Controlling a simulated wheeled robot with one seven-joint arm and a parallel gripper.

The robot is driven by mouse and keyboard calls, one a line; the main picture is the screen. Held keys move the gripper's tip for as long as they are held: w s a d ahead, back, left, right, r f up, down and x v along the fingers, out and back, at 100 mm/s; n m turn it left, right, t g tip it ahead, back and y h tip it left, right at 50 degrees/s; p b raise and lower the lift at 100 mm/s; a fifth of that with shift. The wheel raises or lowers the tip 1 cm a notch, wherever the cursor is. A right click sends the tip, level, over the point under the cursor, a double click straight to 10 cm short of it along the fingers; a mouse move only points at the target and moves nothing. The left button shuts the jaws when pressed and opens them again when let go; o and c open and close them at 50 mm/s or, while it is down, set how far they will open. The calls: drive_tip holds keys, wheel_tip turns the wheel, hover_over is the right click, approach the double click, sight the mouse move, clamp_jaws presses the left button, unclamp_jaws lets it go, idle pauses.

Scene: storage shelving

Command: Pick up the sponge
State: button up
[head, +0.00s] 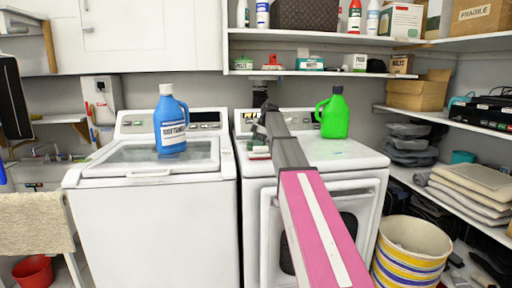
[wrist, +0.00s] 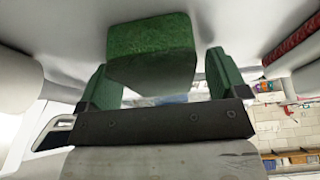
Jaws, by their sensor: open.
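The sponge (wrist: 152,48) is a block with a rough green face and a darker side. In the wrist view it lies between the two green-padded fingers of my gripper (wrist: 157,65). The fingers stand apart, with a visible gap on the right and a narrower one on the left. In the head view my gripper (head: 258,142) is low over the left edge of the right-hand machine's white top (head: 300,158). My arm partly hides that spot, and I cannot clearly tell the sponge from the fingers there.
A green jug (head: 334,115) stands on the same machine, right of my arm. A blue softener bottle (head: 171,125) stands on the left washer (head: 150,220). A shelf (head: 300,73) with small boxes runs above. A striped bin (head: 410,255) stands at the lower right.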

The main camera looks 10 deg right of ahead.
sight(251, 142)
idle(0.3)
drive_tip(key=c, duration=1)
drive_tip(key=shift+r, duration=0.4)
drive_tip(key=r, duration=0.4)
drive_tip(key=shift+s+a, duration=0.3)
drive_tip(key=shift+a, duration=0.05)
drive_tip(key=s+a+r, duration=0.2)
drive_tip(key=a, duration=0.1)
drive_tip(key=s+a+r, duration=0.4)
drive_tip(key=a, duration=0.1)
drive_tip(key=shift+s+a+r, duration=0.15)
drive_tip(key=shift+s+a, duration=0.05)
drive_tip(key=shift+a, duration=0.15)
drive_tip(key=shift+o, duration=0.3)
